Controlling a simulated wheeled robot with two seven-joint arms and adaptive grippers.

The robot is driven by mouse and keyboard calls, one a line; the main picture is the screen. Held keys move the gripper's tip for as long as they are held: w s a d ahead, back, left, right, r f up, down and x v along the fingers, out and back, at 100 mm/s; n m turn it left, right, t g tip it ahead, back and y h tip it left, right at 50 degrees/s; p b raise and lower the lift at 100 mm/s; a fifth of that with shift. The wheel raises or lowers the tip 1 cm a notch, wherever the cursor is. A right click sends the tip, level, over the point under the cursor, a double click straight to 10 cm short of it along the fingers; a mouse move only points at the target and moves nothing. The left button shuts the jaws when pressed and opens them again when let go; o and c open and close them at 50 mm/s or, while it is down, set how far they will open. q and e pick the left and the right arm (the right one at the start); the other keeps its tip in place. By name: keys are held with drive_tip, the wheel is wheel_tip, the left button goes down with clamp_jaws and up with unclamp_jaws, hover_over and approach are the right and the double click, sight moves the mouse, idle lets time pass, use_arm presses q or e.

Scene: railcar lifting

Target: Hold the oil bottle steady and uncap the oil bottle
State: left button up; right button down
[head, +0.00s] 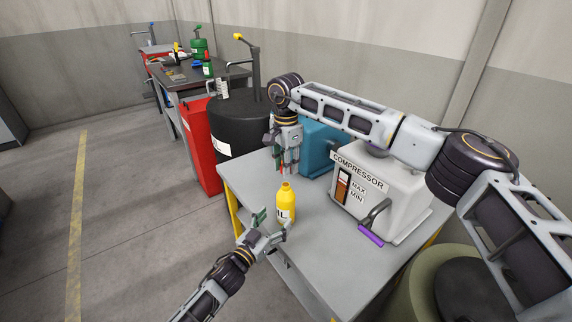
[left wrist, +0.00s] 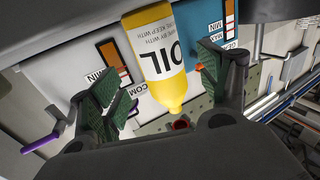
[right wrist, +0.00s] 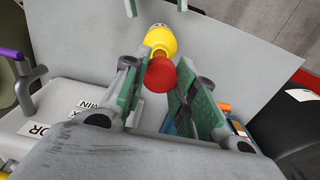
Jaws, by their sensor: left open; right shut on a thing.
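My left gripper (head: 271,224) is open low beside the bottle, fingers spread. In the left wrist view the bottle (left wrist: 160,65) shows between those spread fingers, its label reading OIL. My right gripper (head: 288,167) is above the bottle, shut on the red cap (right wrist: 161,75). In the right wrist view the cap sits between the fingers, with the bottle (right wrist: 160,40) beyond it. The cap is apart from the bottle neck.
The grey table (head: 325,255) also holds a white compressor (head: 385,195) with a purple-handled lever (head: 371,236) and a blue unit (head: 322,150) behind. A black drum (head: 240,130) and a red cabinet (head: 200,145) stand at the back left. The table's front is clear.

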use_arm(q)
drive_tip(key=shift+v, duration=2.2)
drive_tip(key=shift+a+f, duration=0.1)
